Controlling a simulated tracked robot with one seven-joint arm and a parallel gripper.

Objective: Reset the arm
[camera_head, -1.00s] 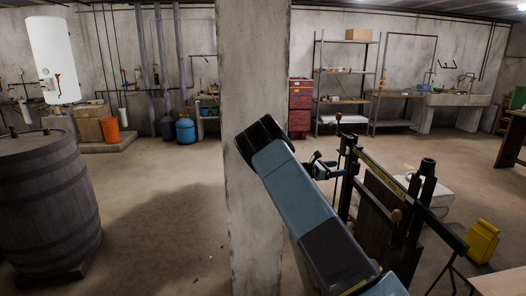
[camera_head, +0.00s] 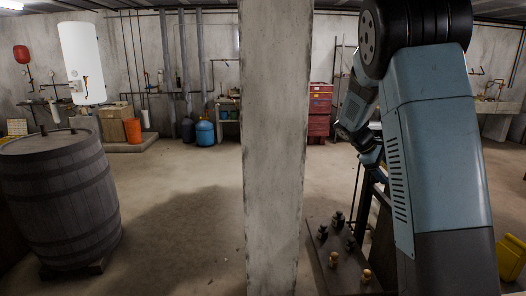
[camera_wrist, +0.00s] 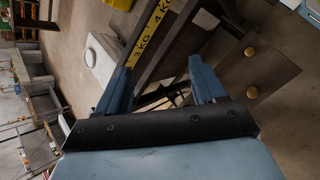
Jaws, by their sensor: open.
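My arm is raised and bent on the right of the head view, its big upper link covering much of that side. My gripper (camera_wrist: 160,64) shows in the wrist view with its two blue fingers apart and nothing visible between them. Beyond the fingers is the beam scale's yellow marked strip (camera_wrist: 147,38), reading 3 KG and 4 KG, on a dark frame. The scale's dark plate (camera_head: 318,274) carries black and brass knobs, partly hidden behind my arm in the head view. In the wrist view, two brass knobs sit on a brown plate (camera_wrist: 262,98).
A concrete pillar (camera_head: 272,150) stands left of my arm. A wooden barrel (camera_head: 60,200) is at the left. A yellow container (camera_head: 511,258) is at the right edge. A red cabinet (camera_head: 319,110) is at the back. The floor between barrel and pillar is clear.

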